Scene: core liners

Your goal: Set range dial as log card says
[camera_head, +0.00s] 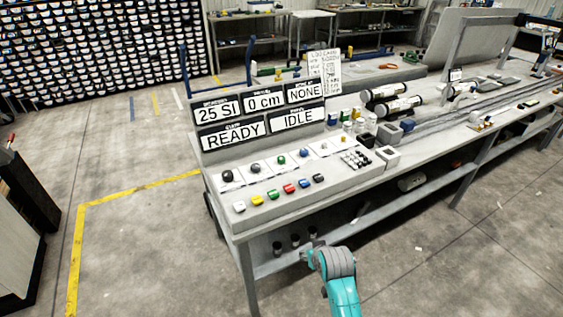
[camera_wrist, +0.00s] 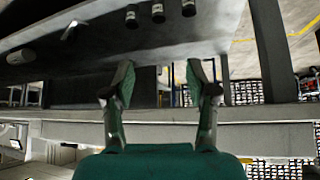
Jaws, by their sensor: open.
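The console (camera_head: 290,190) stands at the near end of the long bench. Its sloped top has a row of round knobs, one black (camera_head: 227,176), one green (camera_head: 281,160), and others grey or dark. I cannot tell which is the range dial or read its setting. A white card with handwritten lines (camera_head: 324,72) stands behind the display signs; its text is too small to read. My gripper (camera_wrist: 160,84) is open and empty in the wrist view, with the bench's lower shelf beyond it. My teal arm (camera_head: 340,285) is low in front of the bench, below the console top.
Display signs read "25 SI", "0 cm", "NONE", "READY" (camera_head: 233,132) and "IDLE" (camera_head: 298,117). Coloured buttons (camera_head: 272,197) line the console's front. Several dark cylinders (camera_head: 295,240) stand on the lower shelf. Core tubes (camera_head: 398,105) lie further right.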

